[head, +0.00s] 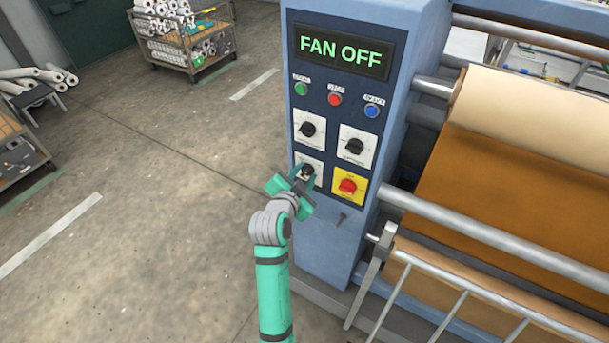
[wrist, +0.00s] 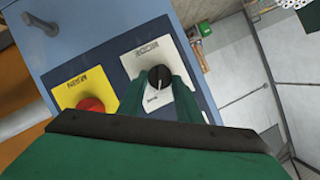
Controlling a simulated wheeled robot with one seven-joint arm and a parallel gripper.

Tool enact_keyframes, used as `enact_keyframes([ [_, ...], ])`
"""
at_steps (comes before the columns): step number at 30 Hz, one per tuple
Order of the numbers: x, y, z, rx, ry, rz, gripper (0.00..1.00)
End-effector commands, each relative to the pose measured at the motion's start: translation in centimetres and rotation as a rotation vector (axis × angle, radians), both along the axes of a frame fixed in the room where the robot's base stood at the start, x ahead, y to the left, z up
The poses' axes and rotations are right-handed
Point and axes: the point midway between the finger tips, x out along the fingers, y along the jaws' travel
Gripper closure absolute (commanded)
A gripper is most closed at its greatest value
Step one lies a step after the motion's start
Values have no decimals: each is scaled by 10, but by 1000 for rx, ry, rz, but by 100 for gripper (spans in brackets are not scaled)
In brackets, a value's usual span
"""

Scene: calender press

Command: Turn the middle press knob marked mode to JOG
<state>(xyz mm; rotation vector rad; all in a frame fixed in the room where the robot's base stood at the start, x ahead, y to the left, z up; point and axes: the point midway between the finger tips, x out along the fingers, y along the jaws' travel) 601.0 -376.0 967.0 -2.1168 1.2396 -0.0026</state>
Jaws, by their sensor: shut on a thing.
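The blue press panel carries several knobs. The lower-left one is a black knob (head: 307,171) on a white plate, partly hidden by my gripper (head: 300,181). In the wrist view the black knob (wrist: 158,74) sits on the white plate (wrist: 175,112), whose upside-down lettering looks like MODE. My gripper's green fingers (wrist: 157,88) stand on both sides of the knob and are shut on it. A pale pointer line shows on the knob; the position words are too small to read. The display (head: 340,52) reads FAN OFF.
A red knob on a yellow plate (head: 339,190) is close to the right of my gripper. Two more black knobs (head: 308,129) (head: 354,147) and green, red and blue buttons are above. Rollers and rails are at right; open floor is at left.

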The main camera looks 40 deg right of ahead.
Motion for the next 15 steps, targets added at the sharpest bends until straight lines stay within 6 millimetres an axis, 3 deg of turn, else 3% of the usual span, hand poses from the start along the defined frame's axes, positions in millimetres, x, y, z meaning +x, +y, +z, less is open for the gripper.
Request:
enact_keyframes([
  [15, 7, 3, 1, -183, 450, 0, 91],
])
